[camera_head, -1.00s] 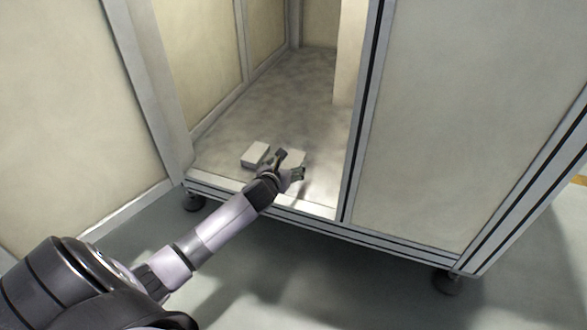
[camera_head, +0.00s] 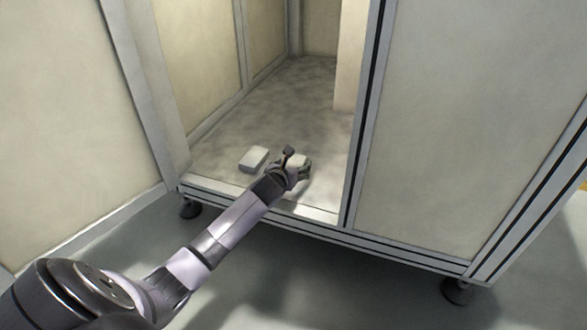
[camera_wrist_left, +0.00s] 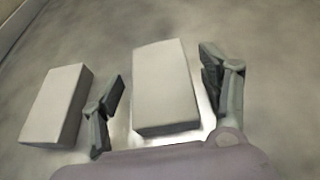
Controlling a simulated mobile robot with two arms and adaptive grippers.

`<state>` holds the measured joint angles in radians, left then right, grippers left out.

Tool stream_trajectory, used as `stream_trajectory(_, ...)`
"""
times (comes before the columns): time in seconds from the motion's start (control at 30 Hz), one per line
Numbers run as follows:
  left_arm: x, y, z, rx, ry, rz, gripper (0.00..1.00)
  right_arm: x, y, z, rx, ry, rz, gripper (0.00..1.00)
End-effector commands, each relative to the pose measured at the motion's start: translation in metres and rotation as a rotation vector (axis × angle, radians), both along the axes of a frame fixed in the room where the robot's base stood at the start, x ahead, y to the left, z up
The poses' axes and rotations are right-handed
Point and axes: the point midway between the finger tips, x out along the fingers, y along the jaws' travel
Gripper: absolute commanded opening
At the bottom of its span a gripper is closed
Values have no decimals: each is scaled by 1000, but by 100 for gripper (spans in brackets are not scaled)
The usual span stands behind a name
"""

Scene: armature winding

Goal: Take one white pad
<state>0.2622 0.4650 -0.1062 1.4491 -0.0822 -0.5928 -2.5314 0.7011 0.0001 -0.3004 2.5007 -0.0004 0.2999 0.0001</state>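Two white pads lie side by side on the cabinet floor. The left pad (camera_head: 254,159) also shows in the left wrist view (camera_wrist_left: 57,105), outside the fingers. The right pad (camera_wrist_left: 165,88) stands between the fingers in the left wrist view; in the head view it (camera_head: 296,159) is partly hidden by my left gripper. My left gripper (camera_head: 297,158) is open, and its fingers (camera_wrist_left: 164,88) are on either side of the right pad with gaps visible. One finger is in the space between the two pads. My right gripper is not in view.
The pads are just inside the open cabinet bay, whose grey floor (camera_head: 265,105) is clear behind them. A front rail (camera_head: 235,198) runs below my left arm. A post (camera_head: 362,110) and a closed panel (camera_head: 450,120) bound the bay at right.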

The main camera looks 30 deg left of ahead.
Motion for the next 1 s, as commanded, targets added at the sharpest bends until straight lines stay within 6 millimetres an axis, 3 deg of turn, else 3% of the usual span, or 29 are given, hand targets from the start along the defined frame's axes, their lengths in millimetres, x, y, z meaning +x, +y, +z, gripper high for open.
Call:
stream_trajectory(0.5,0,0,0,1,0,0,32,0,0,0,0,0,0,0)
stream_trajectory(0.8,0,0,3,1,-1,0,32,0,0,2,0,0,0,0)
stream_trajectory(1.0,0,1,21,2,-1,-1,32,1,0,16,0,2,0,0)
